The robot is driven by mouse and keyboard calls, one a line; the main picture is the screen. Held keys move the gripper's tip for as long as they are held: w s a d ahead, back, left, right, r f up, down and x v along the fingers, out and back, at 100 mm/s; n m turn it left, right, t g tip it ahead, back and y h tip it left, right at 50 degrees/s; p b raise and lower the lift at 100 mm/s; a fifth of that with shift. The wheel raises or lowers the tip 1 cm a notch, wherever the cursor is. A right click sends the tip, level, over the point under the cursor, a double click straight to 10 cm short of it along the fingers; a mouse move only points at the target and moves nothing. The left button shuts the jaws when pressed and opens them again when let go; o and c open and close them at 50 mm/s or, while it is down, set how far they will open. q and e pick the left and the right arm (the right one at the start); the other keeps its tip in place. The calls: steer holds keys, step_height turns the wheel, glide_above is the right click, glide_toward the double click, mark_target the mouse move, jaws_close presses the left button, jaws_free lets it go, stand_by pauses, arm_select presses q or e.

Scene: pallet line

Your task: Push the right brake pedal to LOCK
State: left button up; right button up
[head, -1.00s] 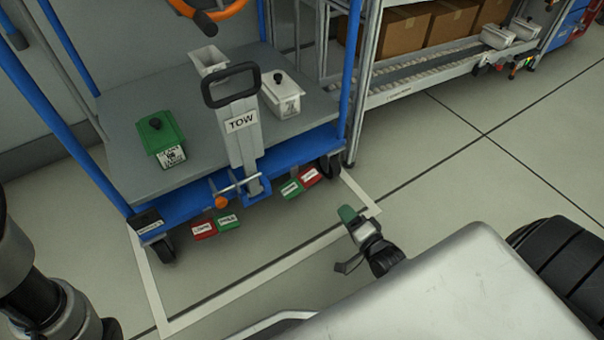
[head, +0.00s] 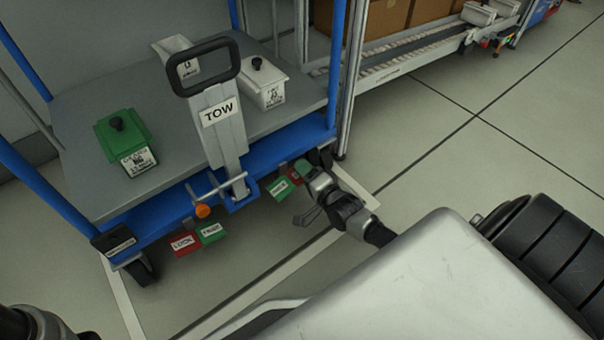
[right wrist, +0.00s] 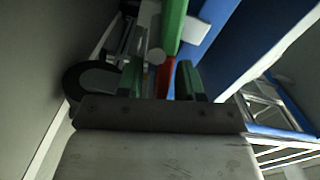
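A blue-framed cart carries two pedal pairs under its front edge. In the right pair, the green pedal (head: 278,187) shows clearly, and the red pedal is mostly hidden behind my right gripper (head: 305,168) in the head view. In the right wrist view, the red pedal (right wrist: 166,75) shows between the green fingertips of my right gripper (right wrist: 160,80), with the green pedal (right wrist: 174,25) beyond. The fingers stand apart; I cannot tell whether they touch the red pedal. The left pair has a red LOCK pedal (head: 184,244) and a green pedal (head: 212,232).
The TOW handle (head: 219,110) stands at the cart's front, with an orange knob (head: 203,211) below it. A green bin (head: 125,135) and white bins lie on the deck. A roller rack (head: 400,62) stands at right. Open floor lies right of the cart.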

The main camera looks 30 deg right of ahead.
steer(key=shift+w, duration=0.45)
steer(key=shift+c, duration=0.3)
jaws_close()
steer(key=shift+f+m, duration=0.4)
steer(key=shift+m, duration=0.6)
steer(key=shift+f+m+b, duration=0.2)
steer(key=shift+f+m, duration=0.15)
steer(key=shift+m, duration=0.55)
steer(key=shift+f+m+b, duration=0.2)
steer(key=shift+f+m, duration=0.15)
steer(key=shift+m, duration=0.55)
steer(key=shift+o, duration=0.3)
jaws_free()
